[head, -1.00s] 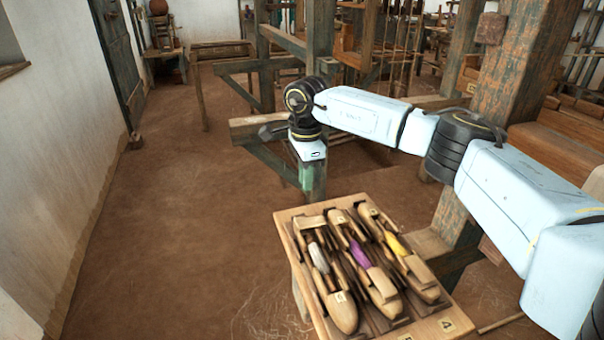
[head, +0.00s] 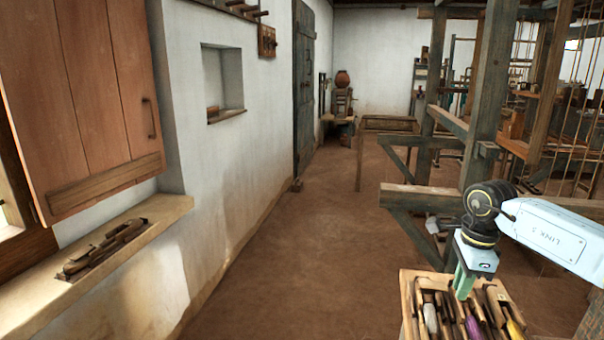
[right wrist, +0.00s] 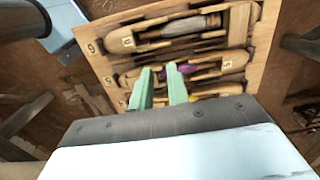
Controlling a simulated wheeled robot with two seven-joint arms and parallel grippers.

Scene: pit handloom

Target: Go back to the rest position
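My right gripper (head: 463,284) points down over the wooden shuttle tray (head: 406,300) at the bottom right of the head view. In the right wrist view its two green fingers (right wrist: 161,90) stand apart with a gap between them and nothing held. Beyond the fingertips the tray (right wrist: 98,60) holds boat shuttles with grey (right wrist: 185,26), purple (right wrist: 186,69) and yellow yarn. The fingertips overlap the middle of the tray in the picture but appear to be above it. My left gripper is in neither view.
A wooden loom frame (head: 485,110) stands close behind my right arm. A sill (head: 90,265) with a dark wooden shuttle-like item (head: 105,250) runs along the left wall, below a shutter (head: 85,100). The brown floor (head: 300,260) between wall and loom is clear.

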